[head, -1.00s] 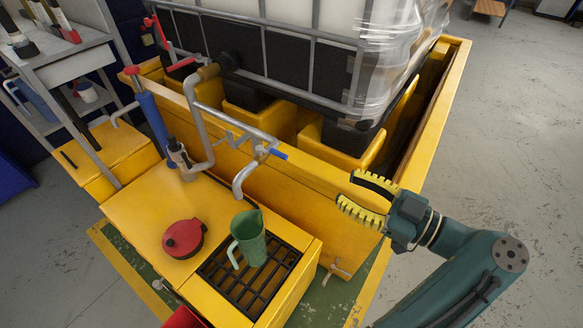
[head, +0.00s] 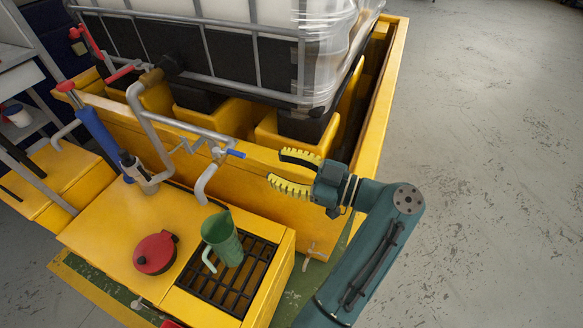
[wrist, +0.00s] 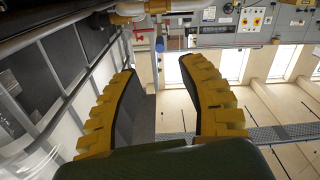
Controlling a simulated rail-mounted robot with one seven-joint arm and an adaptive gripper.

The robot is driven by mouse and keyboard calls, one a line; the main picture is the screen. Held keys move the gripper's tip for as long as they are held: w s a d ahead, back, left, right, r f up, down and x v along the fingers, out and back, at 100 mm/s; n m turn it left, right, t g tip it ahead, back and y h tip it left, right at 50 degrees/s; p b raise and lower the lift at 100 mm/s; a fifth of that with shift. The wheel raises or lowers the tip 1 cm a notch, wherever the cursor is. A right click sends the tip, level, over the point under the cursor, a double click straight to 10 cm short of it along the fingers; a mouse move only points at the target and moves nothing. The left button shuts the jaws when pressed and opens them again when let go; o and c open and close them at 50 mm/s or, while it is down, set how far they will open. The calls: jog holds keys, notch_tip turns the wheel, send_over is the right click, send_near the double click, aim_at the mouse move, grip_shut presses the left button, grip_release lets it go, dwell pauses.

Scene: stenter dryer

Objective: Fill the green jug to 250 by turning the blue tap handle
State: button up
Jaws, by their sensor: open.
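The green jug (head: 224,241) stands upright on the black drain grate (head: 247,281) in the head view, handle toward the left front. The grey tap spout (head: 204,188) curves down just above and behind the jug's rim. The blue tap handle (head: 235,154) sticks out to the right at the top of the spout. My gripper (head: 272,166) is open and empty, to the right of the blue handle and apart from it, with yellow ribbed fingers. In the wrist view my open fingers (wrist: 165,80) have nothing between them. The jug's level marks are too small to read.
A red-lidded container (head: 155,252) sits on the yellow bench (head: 120,232) left of the jug. A large caged tank (head: 230,50) stands in a yellow trough (head: 390,95) behind. Grey pipework (head: 150,130) rises left of the tap. The floor at right is clear.

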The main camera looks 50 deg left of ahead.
aim_at(238, 152)
jog(key=shift+x, duration=5.05)
grip_shut()
